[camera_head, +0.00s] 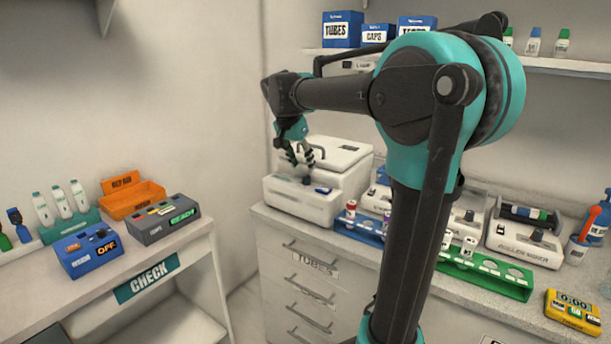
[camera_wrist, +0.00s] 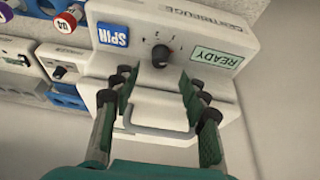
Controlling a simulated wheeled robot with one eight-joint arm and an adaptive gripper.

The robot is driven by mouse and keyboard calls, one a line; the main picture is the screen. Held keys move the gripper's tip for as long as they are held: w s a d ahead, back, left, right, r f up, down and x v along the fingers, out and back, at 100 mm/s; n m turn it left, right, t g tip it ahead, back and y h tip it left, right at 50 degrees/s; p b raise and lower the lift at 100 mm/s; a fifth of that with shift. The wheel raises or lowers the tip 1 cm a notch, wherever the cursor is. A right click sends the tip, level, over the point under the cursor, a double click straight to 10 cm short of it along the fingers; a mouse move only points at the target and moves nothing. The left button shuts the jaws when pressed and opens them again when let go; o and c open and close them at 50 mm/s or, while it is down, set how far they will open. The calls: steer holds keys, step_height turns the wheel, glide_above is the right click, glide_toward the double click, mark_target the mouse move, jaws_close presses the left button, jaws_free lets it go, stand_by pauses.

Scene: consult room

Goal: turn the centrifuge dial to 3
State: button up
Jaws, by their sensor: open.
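The white centrifuge (camera_head: 345,165) stands at the left end of the counter. In the wrist view its front panel (camera_wrist: 185,28) shows upside down, with a blue SPIN button, a green READY display (camera_wrist: 216,57) and the dark round dial (camera_wrist: 160,56) between them. Small marks ring the dial; its pointer setting is too small to read. My gripper (camera_head: 301,158) is above the centrifuge front. In the wrist view my gripper (camera_wrist: 158,87) is open and empty, its green-padded fingers spread to either side of the dial's line, apart from it. The lid handle (camera_wrist: 160,133) shows between the fingers.
A blue rack (camera_head: 363,232) with capped tubes stands right of the centrifuge, then a green rack (camera_head: 485,273) and a roller mixer (camera_head: 525,236). A shelf (camera_head: 570,66) runs above. A separate bench (camera_head: 190,250) at left holds a blue switch box (camera_head: 90,252).

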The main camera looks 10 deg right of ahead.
mark_target(306, 176)
steer(key=x, duration=0.5)
steer(key=shift+d+f, duration=0.1)
steer(key=shift+f, duration=0.25)
jaws_close()
steer(key=shift+n, duration=0.8)
jaws_free()
steer(key=v, duration=1.2)
steer(key=shift+d, duration=0.3)
